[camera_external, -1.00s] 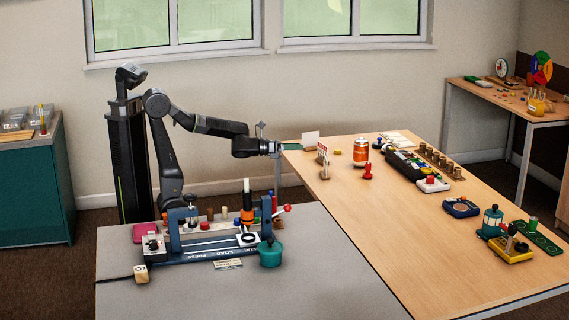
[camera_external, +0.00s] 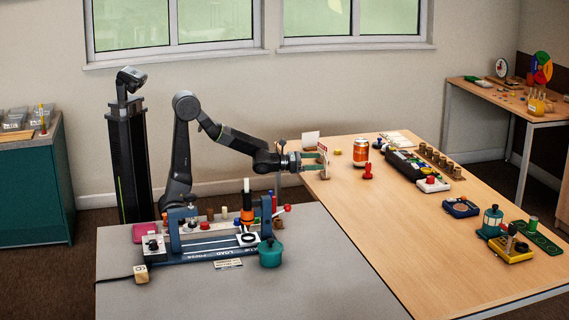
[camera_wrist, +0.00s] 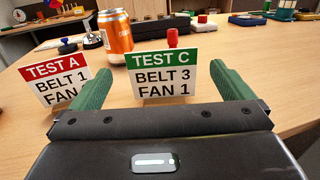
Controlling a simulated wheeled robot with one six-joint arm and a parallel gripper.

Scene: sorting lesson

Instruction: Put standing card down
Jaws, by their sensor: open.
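A white standing card with a green band (camera_wrist: 163,80), reading TEST C, BELT 3, FAN 1, stands upright on a small wooden foot in the wrist view. My gripper (camera_wrist: 160,72) is open, with green fingers reaching out on either side of this card; contact cannot be told. A second card with a red band (camera_wrist: 58,84), reading TEST A, stands just left of the left finger, which overlaps its edge.
An orange can (camera_external: 360,152) and a red peg (camera_external: 368,171) stand beyond the cards; the can also shows in the wrist view (camera_wrist: 116,38). The wooden table's front middle is clear. A blue press (camera_external: 215,247) stands on the grey table.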

